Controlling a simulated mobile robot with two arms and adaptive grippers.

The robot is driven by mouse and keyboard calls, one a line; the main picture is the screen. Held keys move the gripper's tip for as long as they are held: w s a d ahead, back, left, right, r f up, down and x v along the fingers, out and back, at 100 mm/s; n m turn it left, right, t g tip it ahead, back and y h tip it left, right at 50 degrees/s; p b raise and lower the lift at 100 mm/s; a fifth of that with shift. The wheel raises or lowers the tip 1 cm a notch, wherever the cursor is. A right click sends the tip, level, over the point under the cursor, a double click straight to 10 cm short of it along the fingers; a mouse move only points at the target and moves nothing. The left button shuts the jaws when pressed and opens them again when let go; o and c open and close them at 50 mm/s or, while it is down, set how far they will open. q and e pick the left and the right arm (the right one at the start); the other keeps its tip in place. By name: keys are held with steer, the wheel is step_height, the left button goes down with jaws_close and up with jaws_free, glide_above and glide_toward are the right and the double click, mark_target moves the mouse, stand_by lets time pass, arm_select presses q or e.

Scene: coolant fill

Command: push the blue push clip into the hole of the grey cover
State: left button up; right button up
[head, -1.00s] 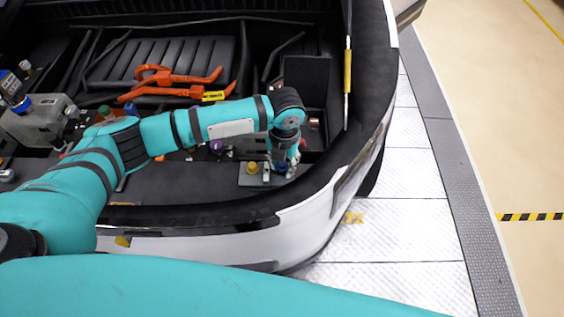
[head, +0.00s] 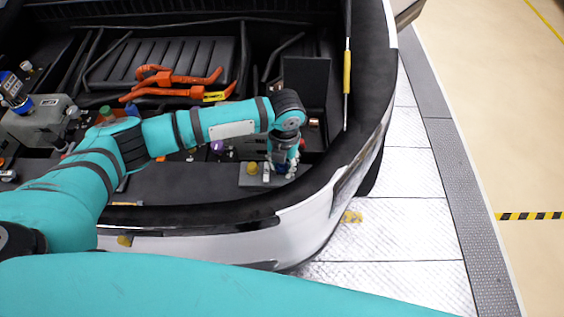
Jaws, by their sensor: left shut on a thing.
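My left gripper (head: 281,171) points down at the front right corner of the car's engine bay, over the grey cover (head: 247,181). It is shut on the blue push clip (head: 281,167), which shows only as a small blue patch between the fingers. The clip's lower end and the hole are hidden by the fingers, so I cannot tell how far in the clip sits. A yellow clip (head: 252,168) stands on the same cover just left of the gripper. My right gripper is not in view.
The car's front rim (head: 190,216) curves close in front of and right of the cover. Orange cables (head: 170,85) lie further back. A yellow-sleeved rod (head: 347,72) stands upright to the right. A purple cap (head: 216,147) lies left of the gripper, below my forearm.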

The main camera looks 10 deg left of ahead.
arm_select(q)
steer(key=shift+f, duration=0.6)
stand_by(0.3)
steer(key=o, duration=0.8)
steer(key=r, duration=1.2)
steer(key=shift+d, duration=0.25)
steer(key=shift+s, duration=0.1)
